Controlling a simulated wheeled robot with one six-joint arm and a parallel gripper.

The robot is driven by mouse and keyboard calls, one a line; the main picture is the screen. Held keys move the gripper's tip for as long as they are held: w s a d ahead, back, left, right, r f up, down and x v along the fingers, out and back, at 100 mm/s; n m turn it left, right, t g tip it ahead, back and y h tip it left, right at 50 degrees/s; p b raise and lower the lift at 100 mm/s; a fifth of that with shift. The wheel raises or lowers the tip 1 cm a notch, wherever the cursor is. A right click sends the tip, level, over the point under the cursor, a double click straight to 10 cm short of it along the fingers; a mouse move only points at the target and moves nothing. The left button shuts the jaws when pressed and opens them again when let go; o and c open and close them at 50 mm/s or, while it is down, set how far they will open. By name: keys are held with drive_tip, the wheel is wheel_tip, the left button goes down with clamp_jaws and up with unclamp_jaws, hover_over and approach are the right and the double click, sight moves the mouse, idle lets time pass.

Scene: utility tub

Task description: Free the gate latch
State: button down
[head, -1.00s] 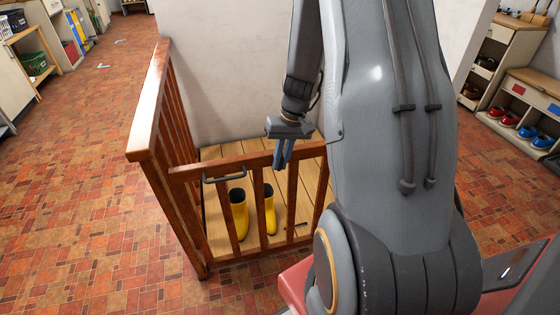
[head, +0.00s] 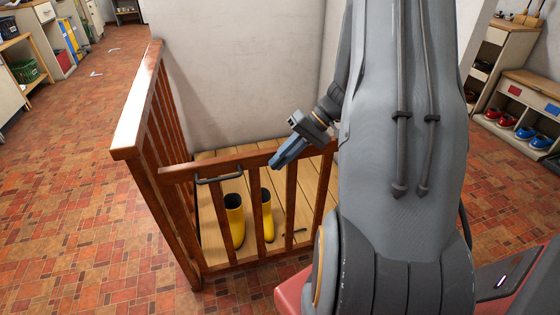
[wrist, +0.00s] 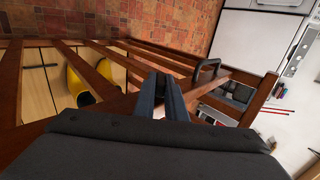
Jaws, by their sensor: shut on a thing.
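The wooden gate (head: 227,163) is the low barred panel with a brown top rail, and it stands closed against its corner post. A dark bar handle (head: 219,179) is fixed to its top rail; it also shows in the wrist view (wrist: 208,68). My gripper (head: 277,162) is at the top rail, right of the handle, tilted with its blue-grey fingers pointing down left. In the wrist view the fingers (wrist: 162,92) are close together over the rail. They are shut on a small part there, seemingly the latch, which they hide.
Yellow boots (head: 234,220) stand on the wooden floor behind the gate bars. A brown railing (head: 140,100) runs back on the left, and a pale wall (head: 240,70) closes the back. Shoe shelves (head: 525,110) stand at right.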

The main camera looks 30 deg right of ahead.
idle(0.4)
drive_tip(key=c, duration=1.8)
unclamp_jaws()
drive_tip(key=v, duration=0.8)
drive_tip(key=shift+f, duration=0.1)
